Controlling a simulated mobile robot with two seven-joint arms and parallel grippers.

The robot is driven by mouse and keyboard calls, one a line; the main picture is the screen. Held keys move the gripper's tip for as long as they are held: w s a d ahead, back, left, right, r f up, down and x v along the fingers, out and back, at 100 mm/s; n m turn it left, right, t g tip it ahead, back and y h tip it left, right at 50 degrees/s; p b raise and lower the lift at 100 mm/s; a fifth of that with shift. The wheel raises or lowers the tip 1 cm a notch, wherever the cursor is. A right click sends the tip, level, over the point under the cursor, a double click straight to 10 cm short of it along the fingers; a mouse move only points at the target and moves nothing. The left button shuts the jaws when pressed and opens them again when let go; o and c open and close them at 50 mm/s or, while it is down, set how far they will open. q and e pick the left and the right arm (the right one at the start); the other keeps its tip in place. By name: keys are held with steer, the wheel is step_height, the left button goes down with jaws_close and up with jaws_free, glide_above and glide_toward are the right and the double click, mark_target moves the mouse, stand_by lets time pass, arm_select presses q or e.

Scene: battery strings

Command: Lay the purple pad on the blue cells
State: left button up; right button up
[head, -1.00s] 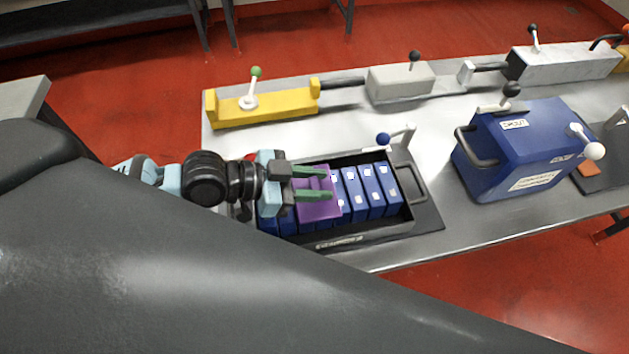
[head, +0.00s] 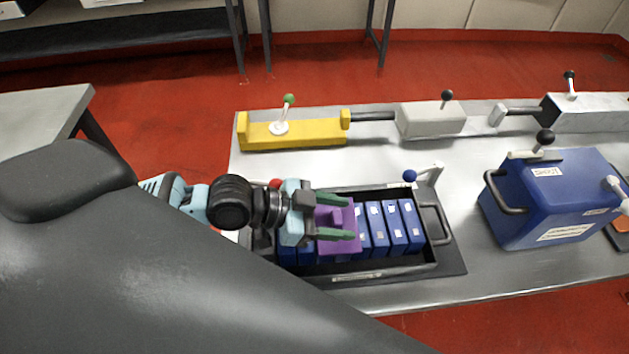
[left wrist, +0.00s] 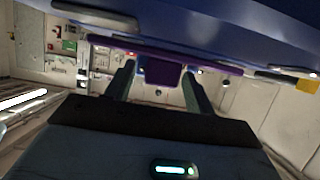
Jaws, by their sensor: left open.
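The purple pad (head: 338,247) lies over the blue cells (head: 397,226) near the middle of their row, inside the black tray (head: 448,262). Its raised purple block (head: 337,218) stands between the green fingers of my left gripper (head: 352,218). That gripper is open, with a finger on each side of the block. In the left wrist view, gaps show between the block (left wrist: 160,74) and both fingers of the left gripper (left wrist: 160,84). My fingers and wrist hide part of the pad and the cells at the left end. My right gripper is not in view.
The tray has a blue-knobbed lever (head: 410,176) at its back and a handle at its right end. A blue box (head: 545,200) stands to the right on the metal table (head: 400,158). A yellow block (head: 295,134) and a grey block (head: 432,120) line the back.

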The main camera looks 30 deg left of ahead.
arm_select(q)
steer(key=shift+r, duration=0.3)
steer(key=shift+s+a, duration=0.15)
steer(key=shift+a, duration=0.1)
steer(key=v, duration=0.6)
steer(key=shift+s+a+b, duration=0.25)
steer(key=shift+b, duration=0.15)
steer(key=shift+v, duration=1.1)
steer(key=shift+b+v, duration=0.45)
steer(key=shift+v, duration=0.55)
steer(key=shift+s+a+r, duration=0.1)
steer(key=shift+a+r, duration=0.05)
steer(key=shift+r, duration=0.05)
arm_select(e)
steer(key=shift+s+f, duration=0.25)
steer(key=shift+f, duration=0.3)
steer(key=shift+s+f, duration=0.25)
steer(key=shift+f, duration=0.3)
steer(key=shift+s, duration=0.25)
